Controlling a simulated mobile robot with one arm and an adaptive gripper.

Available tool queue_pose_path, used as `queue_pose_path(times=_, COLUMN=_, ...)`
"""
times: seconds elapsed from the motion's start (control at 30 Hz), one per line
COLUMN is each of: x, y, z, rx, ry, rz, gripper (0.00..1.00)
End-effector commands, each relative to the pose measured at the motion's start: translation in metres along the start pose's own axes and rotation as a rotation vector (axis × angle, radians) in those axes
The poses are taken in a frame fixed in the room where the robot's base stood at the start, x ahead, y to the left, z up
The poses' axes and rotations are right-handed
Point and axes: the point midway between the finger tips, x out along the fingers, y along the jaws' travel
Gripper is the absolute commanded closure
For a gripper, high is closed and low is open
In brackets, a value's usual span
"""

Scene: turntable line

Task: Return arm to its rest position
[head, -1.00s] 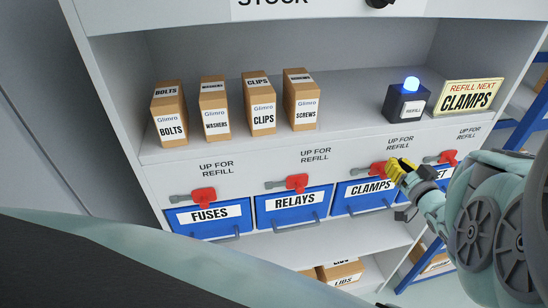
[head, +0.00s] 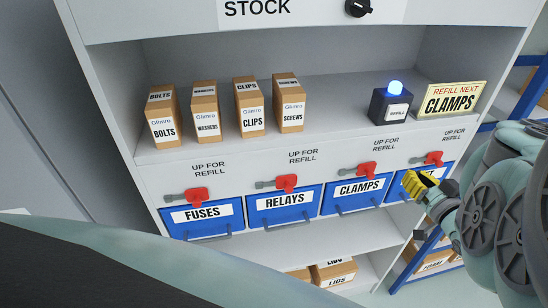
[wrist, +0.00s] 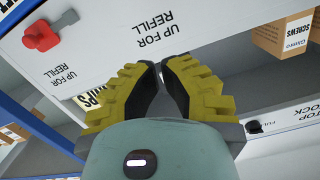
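My gripper (head: 425,187) is in front of the fourth blue bin (head: 408,182) at the right of the row in the head view, covering part of its label. In the wrist view its yellow fingers (wrist: 160,68) come together at the tips, with nothing visible between them. My arm fills the right side of the head view. The CLAMPS bin (head: 357,206) stands left of the gripper, with a red handle (head: 361,170) above it. The gripper appears apart from that handle.
The cabinet (head: 250,160) also has FUSES (head: 200,229) and RELAYS (head: 280,219) bins. Several boxes, a blue-lit REFILL device (head: 391,104) and a CLAMPS sign (head: 452,98) stand on the shelf above. A blue-framed rack (head: 410,262) stands at right.

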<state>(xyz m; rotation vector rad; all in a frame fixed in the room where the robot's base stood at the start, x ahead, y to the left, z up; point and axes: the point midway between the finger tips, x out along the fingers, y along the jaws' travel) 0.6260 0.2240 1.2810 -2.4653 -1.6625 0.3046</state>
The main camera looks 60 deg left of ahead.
Motion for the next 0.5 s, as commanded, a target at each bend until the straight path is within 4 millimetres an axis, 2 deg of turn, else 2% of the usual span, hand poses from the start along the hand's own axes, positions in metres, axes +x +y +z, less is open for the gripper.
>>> queue_pose_path(times=0.2, x=-0.0109, y=-0.0019, z=0.0001, rx=0.0, ry=-0.003, rz=-0.005, gripper=1.0)
queue_pose_path(times=0.5, x=-0.0111, y=-0.0021, z=0.0004, rx=0.0, ry=-0.003, rz=-0.006, gripper=1.0)
